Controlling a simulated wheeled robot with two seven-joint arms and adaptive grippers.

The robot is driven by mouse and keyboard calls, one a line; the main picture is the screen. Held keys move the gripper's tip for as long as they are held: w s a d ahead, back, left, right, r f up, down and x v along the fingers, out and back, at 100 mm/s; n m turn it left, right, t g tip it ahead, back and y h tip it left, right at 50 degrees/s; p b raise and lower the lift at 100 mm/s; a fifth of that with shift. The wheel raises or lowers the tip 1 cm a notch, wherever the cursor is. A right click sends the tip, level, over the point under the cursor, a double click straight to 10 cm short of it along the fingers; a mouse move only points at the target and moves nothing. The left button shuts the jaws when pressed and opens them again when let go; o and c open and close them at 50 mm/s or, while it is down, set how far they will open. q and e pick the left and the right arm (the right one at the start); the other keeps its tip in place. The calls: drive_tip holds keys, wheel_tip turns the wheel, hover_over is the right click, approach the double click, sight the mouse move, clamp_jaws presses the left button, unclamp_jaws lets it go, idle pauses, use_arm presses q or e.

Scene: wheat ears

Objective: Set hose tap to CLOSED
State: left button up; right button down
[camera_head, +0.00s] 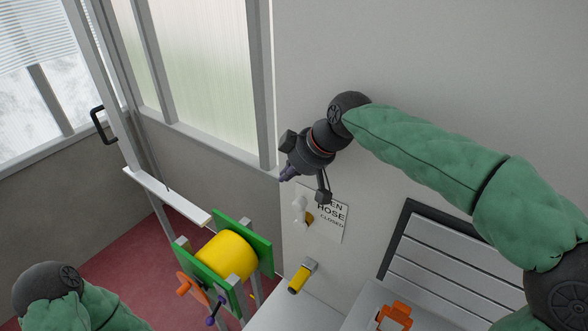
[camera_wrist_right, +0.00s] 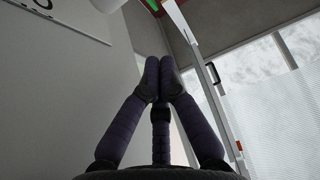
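A white sign (camera_head: 335,216) on the grey wall reads HOSE and CLOSED, with its upper word partly covered by my right gripper. At the sign's left edge is a small tap, with a white rounded part (camera_head: 299,205) and a yellow part (camera_head: 309,219); which way it is set I cannot tell. My right gripper (camera_head: 285,176) is above and left of the tap, apart from it. In the right wrist view, its dark fingers (camera_wrist_right: 160,78) meet at the tips with nothing seen between them. My left gripper is out of view; only part of its arm shows at lower left.
A yellow-ended fitting (camera_head: 299,279) is below the tap. A slatted panel (camera_head: 440,262) is at the right. A door with a black handle (camera_head: 103,124) is at the left.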

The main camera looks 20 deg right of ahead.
drive_tip(key=f, duration=0.3)
drive_tip(key=f+p, duration=0.1)
drive_tip(key=f, duration=0.1)
drive_tip(key=shift+s+d+f, duration=0.2)
drive_tip(key=shift+f, duration=0.2)
